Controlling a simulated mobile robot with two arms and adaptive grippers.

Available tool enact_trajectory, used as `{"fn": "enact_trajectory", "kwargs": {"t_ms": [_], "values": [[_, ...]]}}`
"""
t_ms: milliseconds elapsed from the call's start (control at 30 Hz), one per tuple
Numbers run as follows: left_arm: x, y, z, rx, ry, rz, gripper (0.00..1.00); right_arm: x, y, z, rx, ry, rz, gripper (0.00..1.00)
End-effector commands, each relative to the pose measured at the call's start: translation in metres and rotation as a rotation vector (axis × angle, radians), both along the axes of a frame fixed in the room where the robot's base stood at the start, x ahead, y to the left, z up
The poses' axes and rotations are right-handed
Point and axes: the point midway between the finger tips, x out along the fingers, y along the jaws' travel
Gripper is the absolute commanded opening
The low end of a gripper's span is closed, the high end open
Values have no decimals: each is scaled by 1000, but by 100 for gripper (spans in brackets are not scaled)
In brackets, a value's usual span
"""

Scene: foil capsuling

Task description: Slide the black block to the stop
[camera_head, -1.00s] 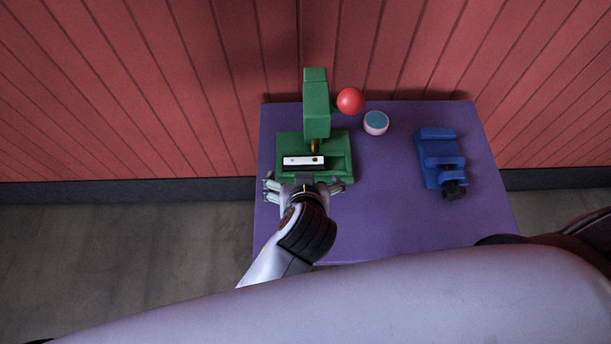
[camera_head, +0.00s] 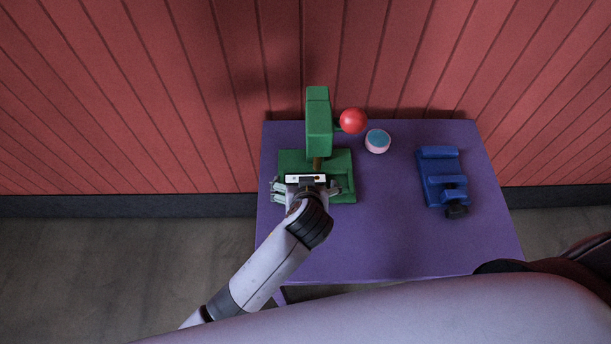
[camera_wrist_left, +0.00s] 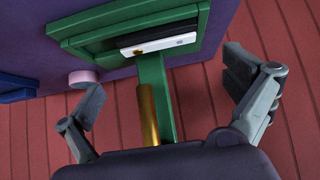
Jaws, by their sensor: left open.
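The black block (camera_wrist_left: 161,45) has a white plate on its face and lies in the recess of the green press base (camera_wrist_left: 199,21). In the head view the block's white face (camera_head: 297,178) shows just beyond my left gripper (camera_head: 306,188), whose hand covers the near part of the base. My left gripper also shows in the wrist view (camera_wrist_left: 170,100), with its fingers wide apart and nothing between them gripped. A brass rod (camera_wrist_left: 148,115) of the press stands between the fingers in that view. The stop cannot be clearly made out. My right gripper is not in view.
The green press column (camera_head: 318,125) carries a red ball knob (camera_head: 353,121). A pink cup with a blue top (camera_head: 377,141) and a blue clamp (camera_head: 442,182) stand to the right on the purple table (camera_head: 390,235). The table's front middle is clear. A red wall (camera_head: 220,90) rises behind.

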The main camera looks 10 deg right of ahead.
Motion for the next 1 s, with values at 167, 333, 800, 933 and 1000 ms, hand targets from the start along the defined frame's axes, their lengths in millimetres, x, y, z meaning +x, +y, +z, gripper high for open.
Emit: {"fn": "enact_trajectory", "kwargs": {"t_ms": [167,333,800,933,1000], "values": [[24,-5,-32,-3,-4,1,100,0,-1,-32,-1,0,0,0],[40,-8,-46,-3,-4,1,100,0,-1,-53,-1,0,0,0],[54,-11,-56,-2,-1,0,100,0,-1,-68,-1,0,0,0],[54,-11,-55,-2,-1,0,100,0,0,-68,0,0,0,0],[54,-11,-55,-2,-1,0,97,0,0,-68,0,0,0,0]]}}
